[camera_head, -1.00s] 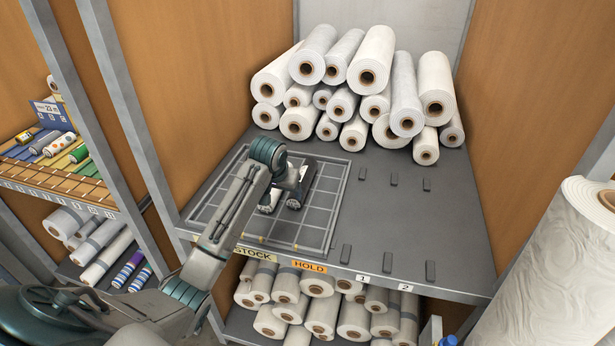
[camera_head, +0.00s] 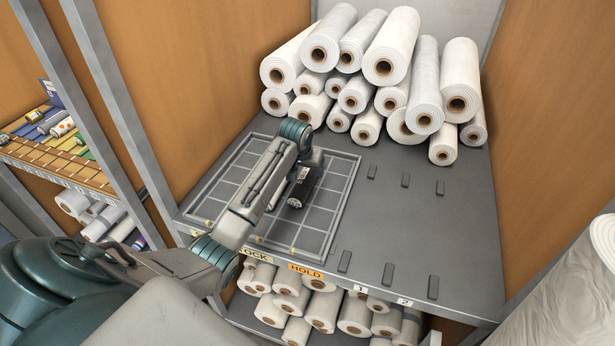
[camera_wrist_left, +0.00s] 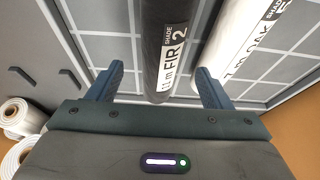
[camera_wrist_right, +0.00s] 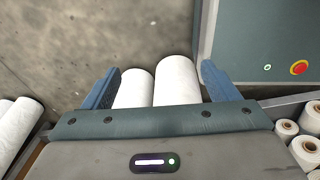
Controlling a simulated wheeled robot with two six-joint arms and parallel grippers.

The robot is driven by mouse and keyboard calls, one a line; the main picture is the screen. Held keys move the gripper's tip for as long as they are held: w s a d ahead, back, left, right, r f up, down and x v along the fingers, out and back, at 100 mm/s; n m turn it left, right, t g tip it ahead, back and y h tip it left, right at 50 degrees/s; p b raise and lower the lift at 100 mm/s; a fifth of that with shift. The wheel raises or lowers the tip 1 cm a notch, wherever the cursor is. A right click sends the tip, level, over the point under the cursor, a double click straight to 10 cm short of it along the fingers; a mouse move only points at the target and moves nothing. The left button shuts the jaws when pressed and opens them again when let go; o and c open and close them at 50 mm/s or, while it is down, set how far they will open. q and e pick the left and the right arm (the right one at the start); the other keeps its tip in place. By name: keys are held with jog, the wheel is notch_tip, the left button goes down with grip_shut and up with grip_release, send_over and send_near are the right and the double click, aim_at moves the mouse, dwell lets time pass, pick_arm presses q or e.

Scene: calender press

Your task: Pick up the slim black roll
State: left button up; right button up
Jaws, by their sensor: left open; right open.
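The slim black roll (camera_head: 305,187) lies on the gridded stock area of the shelf, partly hidden by my left arm. In the left wrist view the black roll (camera_wrist_left: 166,45) has a white label reading "FIR 2". My left gripper (camera_wrist_left: 158,78) is open, with one finger on each side of the black roll and not closed on it. A white roll (camera_wrist_left: 240,45) labelled as oak lies beside it, close to the right finger. My right gripper (camera_wrist_right: 160,80) is open and away from the shelf; two white rolls show beyond its fingers.
The gridded frame (camera_head: 345,190) lies on the grey shelf (camera_head: 440,230), with small dark blocks to its right. White rolls (camera_head: 385,60) are piled at the back, and more lie below. In the right wrist view a machine panel (camera_wrist_right: 240,45) has a red button (camera_wrist_right: 299,67).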

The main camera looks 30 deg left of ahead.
aim_at(307, 172)
pick_arm(q)
jog(key=p+x, duration=0.2)
jog(key=x, duration=0.1)
jog(key=shift+w+f, duration=0.1)
jog(key=shift+w, duration=0.15)
jog(key=shift+w+a+f, duration=0.1)
jog(key=shift+f, duration=0.5)
jog(key=shift+w+f, duration=0.1)
jog(key=c, duration=1)
jog(key=shift+c, duration=0.7)
pick_arm(e)
jog(key=w+r, duration=0.1)
jog(key=r, duration=0.1)
jog(key=shift+w+d+r, duration=0.15)
jog(key=shift+w+r, duration=0.2)
jog(key=shift+r, duration=0.05)
